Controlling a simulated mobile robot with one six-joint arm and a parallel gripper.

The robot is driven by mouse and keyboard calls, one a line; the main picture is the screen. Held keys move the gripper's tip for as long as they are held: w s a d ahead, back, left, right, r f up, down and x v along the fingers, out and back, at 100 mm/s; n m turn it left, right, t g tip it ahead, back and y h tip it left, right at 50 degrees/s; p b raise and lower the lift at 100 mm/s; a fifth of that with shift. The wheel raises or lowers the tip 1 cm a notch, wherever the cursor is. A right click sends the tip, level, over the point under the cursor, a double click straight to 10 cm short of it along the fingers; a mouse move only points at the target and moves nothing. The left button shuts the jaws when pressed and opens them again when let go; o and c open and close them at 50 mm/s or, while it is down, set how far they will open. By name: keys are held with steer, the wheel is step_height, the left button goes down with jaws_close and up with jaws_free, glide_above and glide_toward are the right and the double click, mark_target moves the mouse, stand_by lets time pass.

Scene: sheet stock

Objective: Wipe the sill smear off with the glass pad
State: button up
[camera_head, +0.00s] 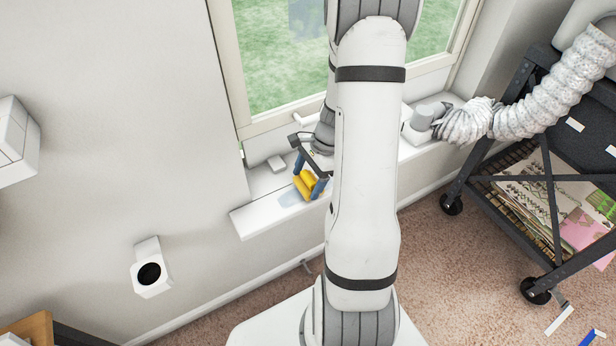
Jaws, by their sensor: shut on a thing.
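The window sill (252,219) runs below the window. A faint bluish smear (288,199) shows on the sill's top, just left of the yellow pad. My gripper (308,180) has blue fingers and is shut on the yellow pad (304,185), which I take for the glass pad. The pad is low over the sill, at the smear's right side. I cannot tell whether it touches the sill. My arm hides the sill to the right of the gripper, and any smear behind it.
A white hose fitting (420,122) with a ribbed hose (530,95) stands on the sill's right part. A black wheeled cart (490,195) holding papers stands at right.

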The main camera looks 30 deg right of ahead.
steer(key=shift+f+b, duration=0.45)
steer(key=shift+f, duration=0.25)
steer(key=shift+d+r, duration=0.1)
steer(key=shift+d+p, duration=0.3)
steer(key=shift+d, duration=0.4)
steer(key=shift+w+d+p, duration=0.1)
steer(key=shift+d+p, duration=0.4)
steer(key=shift+d, duration=2.2)
steer(key=shift+a, duration=0.1)
steer(key=shift+a, duration=3.4)
